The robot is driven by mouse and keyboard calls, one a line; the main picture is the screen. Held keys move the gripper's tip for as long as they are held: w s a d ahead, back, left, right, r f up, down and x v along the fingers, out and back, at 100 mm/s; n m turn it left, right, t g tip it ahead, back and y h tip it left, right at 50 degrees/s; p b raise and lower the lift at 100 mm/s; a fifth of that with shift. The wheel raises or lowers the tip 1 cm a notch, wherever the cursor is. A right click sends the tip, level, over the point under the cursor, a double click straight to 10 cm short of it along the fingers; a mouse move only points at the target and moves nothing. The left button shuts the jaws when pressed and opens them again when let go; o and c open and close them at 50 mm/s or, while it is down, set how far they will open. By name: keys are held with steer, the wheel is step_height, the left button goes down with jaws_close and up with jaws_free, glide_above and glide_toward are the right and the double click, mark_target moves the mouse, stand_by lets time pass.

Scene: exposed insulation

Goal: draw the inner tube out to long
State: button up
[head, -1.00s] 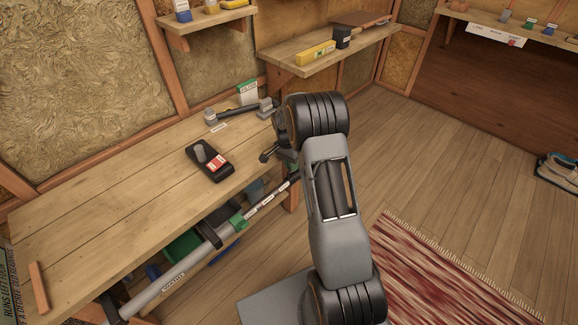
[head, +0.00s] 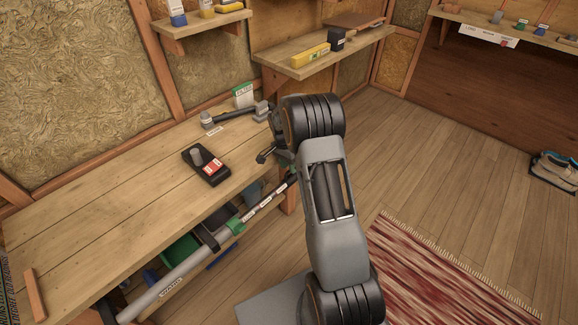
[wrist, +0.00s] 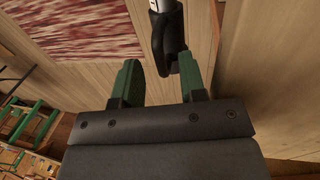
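A long grey outer tube (head: 172,284) with lettering on its side runs slantwise along the bench's front edge. A green collar (head: 235,226) sits at its upper end. A thinner inner tube (head: 262,206) with pale labels comes out of the collar and ends in a dark tip beside my arm. My gripper (wrist: 160,72) has two green fingers standing apart in the wrist view. A black end piece (wrist: 166,42) on a silver rod (wrist: 160,5) lies just beyond and partly between the fingertips; I cannot tell whether it touches them.
The wooden bench (head: 95,215) holds a black tray (head: 206,166) and a black-handled tool (head: 236,116) at the back. Shelves (head: 290,70) line the wall above. A red striped rug (head: 440,270) lies on the open floor to the right.

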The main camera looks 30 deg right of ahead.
step_height(320, 180, up, 13)
steer(key=w+p, duration=0.2)
steer(key=p, duration=0.1)
steer(key=shift+w+a+p, duration=0.2)
steer(key=shift+a+p, duration=0.1)
steer(key=shift+a, duration=0.15)
steer(key=s+a+r+n+t+p, duration=0.2)
steer(key=s+a+r+n+p, duration=0.2)
steer(key=s+r+p, duration=0.4)
steer(key=s+a+r+n+t+p, duration=0.1)
steer(key=s+a+r+n+p, duration=0.3)
steer(key=s+r+p, duration=0.4)
steer(key=s+a+r+n+t+p, duration=0.2)
steer(key=s+a+r+n+p, duration=0.2)
steer(key=r, duration=1.5)
steer(key=s+n+p, duration=0.2)
steer(key=s+p, duration=0.2)
steer(key=shift+s+t+y, duration=0.3)
steer(key=shift+s+y, duration=0.05)
steer(key=shift+y, duration=0.05)
